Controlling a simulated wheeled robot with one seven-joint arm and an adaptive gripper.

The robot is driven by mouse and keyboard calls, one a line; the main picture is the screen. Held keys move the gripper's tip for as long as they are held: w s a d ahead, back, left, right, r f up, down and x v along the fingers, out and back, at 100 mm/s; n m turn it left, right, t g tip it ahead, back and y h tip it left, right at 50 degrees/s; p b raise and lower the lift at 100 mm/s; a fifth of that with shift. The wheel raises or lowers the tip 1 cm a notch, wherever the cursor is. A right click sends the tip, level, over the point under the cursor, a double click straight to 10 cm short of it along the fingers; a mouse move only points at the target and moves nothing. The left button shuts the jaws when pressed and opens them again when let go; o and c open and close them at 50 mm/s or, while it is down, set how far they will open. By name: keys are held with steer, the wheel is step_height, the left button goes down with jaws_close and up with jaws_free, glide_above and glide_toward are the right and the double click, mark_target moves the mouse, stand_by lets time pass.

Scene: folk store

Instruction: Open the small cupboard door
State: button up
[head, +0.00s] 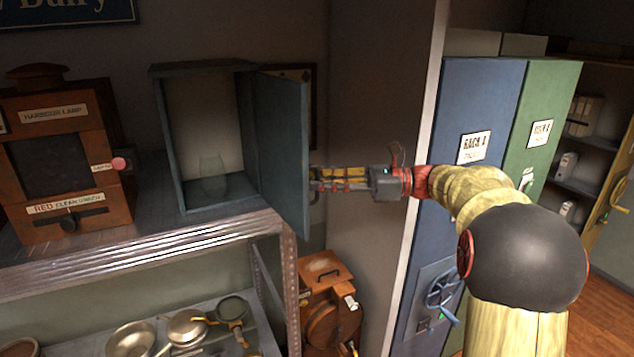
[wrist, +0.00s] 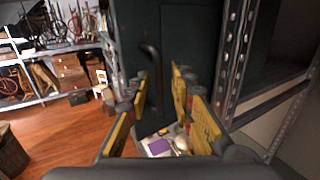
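The small blue-grey cupboard (head: 204,68) stands on the shelf top. Its door (head: 278,150) is swung wide open on the right side, and the inside shows. In the wrist view the door (wrist: 185,50) fills the middle, with a dark curved handle (wrist: 155,65) on it. My gripper (head: 318,180) is beside the door's outer face, at the handle. In the wrist view my gripper's fingers (wrist: 158,95) are apart, with the handle seen in the gap between them. I cannot tell whether either finger touches the handle.
A clear glass (head: 210,162) stands inside the cupboard. A wooden lamp box (head: 65,150) is left of it. A metal shelf post (wrist: 232,60) is close at the gripper's right. Blue (head: 470,110) and green (head: 545,105) lockers stand at right. Pans (head: 130,340) lie below.

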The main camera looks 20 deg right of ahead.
steer(key=v, duration=1.1)
step_height(320, 180, down, 18)
steer(key=s+n+g+h+b, duration=0.1)
steer(key=n+h, duration=0.3)
steer(key=h, duration=0.2)
steer(key=s+a+f+n+h+b, duration=0.3)
steer(key=s+a+f+n+b, duration=0.3)
steer(key=f+b, duration=0.5)
steer(key=s+a+f+n+h+b, duration=0.4)
steer(key=s+a+f+n+b, duration=0.2)
steer(key=s+f+b, duration=0.5)
steer(key=s+a+f+n+h+b, duration=0.3)
steer(key=s+a+f+n+b, duration=0.3)
steer(key=s+f+b, duration=0.3)
step_height(320, 180, down, 6)
steer(key=b, duration=0.3)
steer(key=shift+n+h, duration=0.3)
